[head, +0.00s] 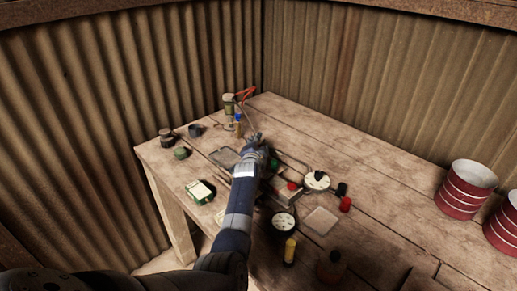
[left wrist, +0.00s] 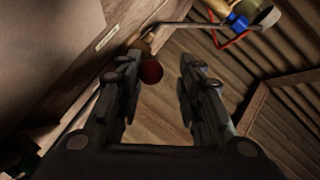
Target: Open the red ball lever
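The red ball (left wrist: 152,72) of the lever shows in the left wrist view, between the two fingers and nearer the left one. A thin metal rod (left wrist: 205,25) runs beyond it to the right. My left gripper (left wrist: 163,58) is open, its fingers spread on either side of the ball; I cannot tell if either touches it. In the head view my left arm reaches over the table to the gripper (head: 256,139), which hides the ball there. My right gripper is not in view.
The wooden table (head: 385,165) carries a gauge (head: 284,223), a dial (head: 317,180), a red cylinder (head: 346,204), a yellow bottle (head: 290,250) and a green-white box (head: 200,192). Red-handled pliers (head: 246,93) lie at the back corner. Red striped cans (head: 463,192) stand right.

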